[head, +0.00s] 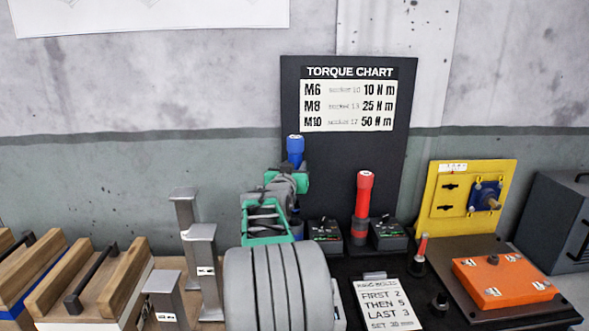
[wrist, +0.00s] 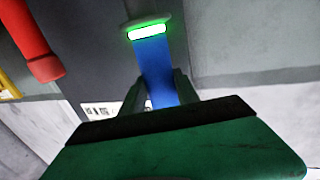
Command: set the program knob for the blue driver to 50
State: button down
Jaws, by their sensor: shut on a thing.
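The blue driver (head: 295,146) stands upright in front of the dark chart board, its lower part hidden by my arm in the head view. My gripper (head: 290,183) is at the driver. In the wrist view my gripper (wrist: 158,92) has a finger on each side of the blue body (wrist: 156,72), shut on it. A bright green-lit band (wrist: 148,32) shows at the driver's end. The red driver (head: 363,200) stands to the right, over small black boxes (head: 388,234) with displays too small to read. I cannot make out the program knob.
The torque chart (head: 347,98) lists M6 10, M8 25 and M10 50 N m. A white card (head: 386,304), a black knob-like part (head: 438,302), an orange block (head: 500,280) and a yellow panel (head: 440,205) are right. Grey posts (head: 203,262) stand close left of my arm.

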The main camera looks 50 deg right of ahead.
aim_at(294, 208)
notch_tip(294, 208, down, 11)
jog(key=b, duration=1.1)
jog(key=shift+f, duration=0.15)
jog(key=shift+f+b, duration=0.35)
jog(key=shift+b, duration=0.15)
